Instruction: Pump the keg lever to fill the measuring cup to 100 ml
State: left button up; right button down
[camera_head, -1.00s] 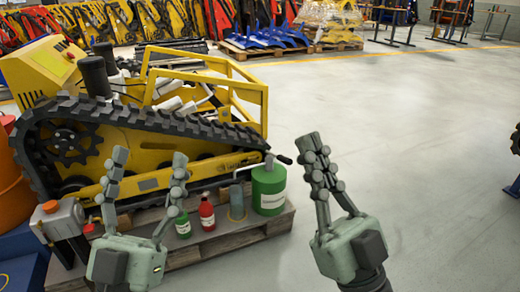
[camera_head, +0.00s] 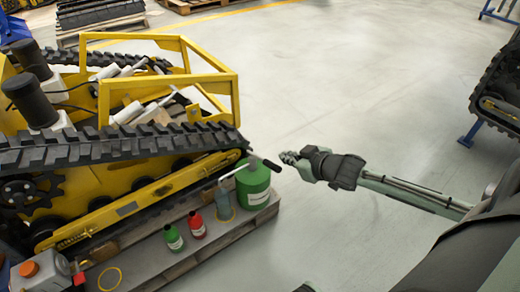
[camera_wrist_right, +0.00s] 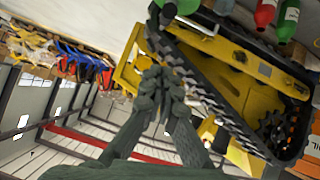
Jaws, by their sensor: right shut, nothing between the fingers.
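The green keg (camera_head: 253,188) stands at the right end of a pallet beside the yellow tracked carrier. Its lever (camera_head: 266,162) has a black grip at the right end. A translucent grey-blue measuring cup (camera_head: 224,205) stands just left of the keg; its fill level is too small to read. My right gripper (camera_head: 284,156) is shut and empty, close to the right of the lever's grip; I cannot tell whether they touch. In the right wrist view its fingers (camera_wrist_right: 163,75) are together, with part of the green keg (camera_wrist_right: 182,6) at the top. My left gripper is out of view.
A green bottle (camera_head: 173,238) and a red bottle (camera_head: 197,225) stand on the pallet (camera_head: 215,240) left of the cup. The yellow carrier (camera_head: 120,190) rises behind them. The floor right of the keg is clear.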

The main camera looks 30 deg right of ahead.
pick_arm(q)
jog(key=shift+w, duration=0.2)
pick_arm(e)
jog(key=shift+w+r, duration=0.1)
jog(key=shift+w, duration=0.15)
jog(key=shift+s+a, duration=0.1)
jog(key=b, duration=0.2)
send_over(273, 166)
jog(key=w, duration=0.2)
notch_tip(273, 166, down, 6)
jog(key=shift+s+a+f, duration=0.15)
jog(key=shift+s+f, duration=0.75)
jog(key=shift+f, duration=0.2)
jog(key=shift+s+f, duration=0.15)
jog(key=shift+f, duration=0.3)
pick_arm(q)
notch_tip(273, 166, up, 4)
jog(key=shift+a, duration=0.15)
